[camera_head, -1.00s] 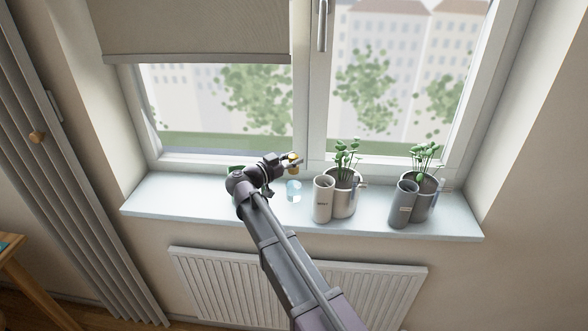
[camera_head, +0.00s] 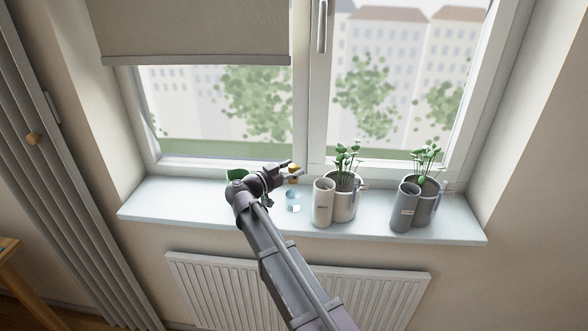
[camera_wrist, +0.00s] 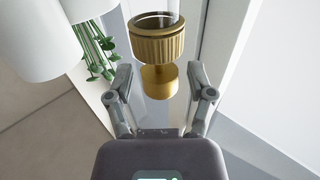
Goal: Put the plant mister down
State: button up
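The plant mister has a clear glass body (camera_head: 293,201) and a brass top. In the head view it is upright and appears to stand on the pale windowsill (camera_head: 160,206), left of the white cylinder. In the wrist view its brass collar (camera_wrist: 160,48) and narrower brass knob (camera_wrist: 160,82) show. My gripper (camera_head: 291,171) is at the mister's top. In the wrist view my gripper (camera_wrist: 161,88) has one finger on each side of the knob, with a visible gap on both sides. The contact of the mister's base with the sill is too small to be sure of.
A white cylinder (camera_head: 323,203) and a potted plant (camera_head: 346,203) stand close to the mister's right. A grey cylinder (camera_head: 405,206) and another potted plant (camera_head: 425,203) stand further right. Green leaves (camera_head: 237,174) show behind my arm. The window frame (camera_head: 225,164) is close behind; the sill's left end is clear.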

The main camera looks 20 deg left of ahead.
jog(key=shift+r, duration=0.2)
dwell(0.3)
jog(key=v, duration=1.2)
jog(key=shift+f, duration=0.1)
dwell(2.0)
